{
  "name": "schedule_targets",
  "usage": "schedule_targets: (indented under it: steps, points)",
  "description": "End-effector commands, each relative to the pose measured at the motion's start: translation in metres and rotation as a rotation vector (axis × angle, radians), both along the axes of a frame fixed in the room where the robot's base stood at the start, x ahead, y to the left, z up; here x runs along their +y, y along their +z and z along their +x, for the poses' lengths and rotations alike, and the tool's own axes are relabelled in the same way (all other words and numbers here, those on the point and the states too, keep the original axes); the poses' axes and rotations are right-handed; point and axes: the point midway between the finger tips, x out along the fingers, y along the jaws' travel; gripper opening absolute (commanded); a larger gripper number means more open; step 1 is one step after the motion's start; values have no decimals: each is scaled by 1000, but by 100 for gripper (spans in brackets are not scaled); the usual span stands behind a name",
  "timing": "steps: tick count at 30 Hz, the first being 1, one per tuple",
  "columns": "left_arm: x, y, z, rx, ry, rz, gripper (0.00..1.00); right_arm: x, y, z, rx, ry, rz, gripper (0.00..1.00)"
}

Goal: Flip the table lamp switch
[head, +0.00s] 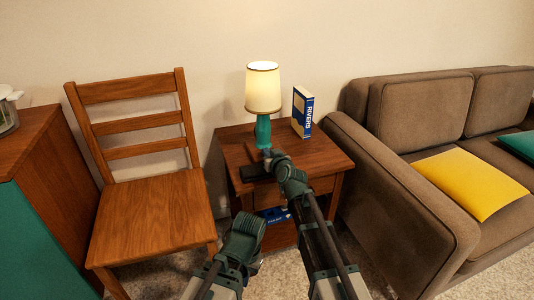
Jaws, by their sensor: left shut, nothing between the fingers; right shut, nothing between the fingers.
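The table lamp (263,88) stands upright on a wooden side table (320,158). It has a cream shade and a teal base (263,131), and its shade glows, so it is lit. My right gripper (268,155) is shut and empty, over the tabletop just in front of the lamp base. It hides the lower front of the lamp, and I cannot make out the switch or tell whether the gripper touches it. My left gripper (247,240) is shut and empty, lower down in front of the table, away from the lamp; its fingertips are hard to make out.
A blue and white book (302,111) stands right of the lamp. Another blue book (273,215) lies on the lower shelf. A wooden chair (150,215) is to the left, a brown sofa (405,190) to the right. A wood and teal cabinet (40,215) is at far left.

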Motion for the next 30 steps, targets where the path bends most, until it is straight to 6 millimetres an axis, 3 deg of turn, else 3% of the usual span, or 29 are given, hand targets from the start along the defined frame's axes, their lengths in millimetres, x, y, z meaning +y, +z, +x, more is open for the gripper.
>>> schedule_targets:
  steps: [8,13,21,25,30]
  points:
    - [0,23,0,0,-2,1,0,2,23,-1,0,-1,0,0]
    - [1,47,0,1,2,4,0,5,47,-2,0,-2,-1,0]
    - [1,57,0,1,5,6,0,-14,57,-69,0,-2,0,0]
    - [1,61,0,0,6,7,0,-20,61,-88,0,-3,0,0]
    - [2,63,0,0,7,7,0,-22,63,-96,0,-2,0,0]
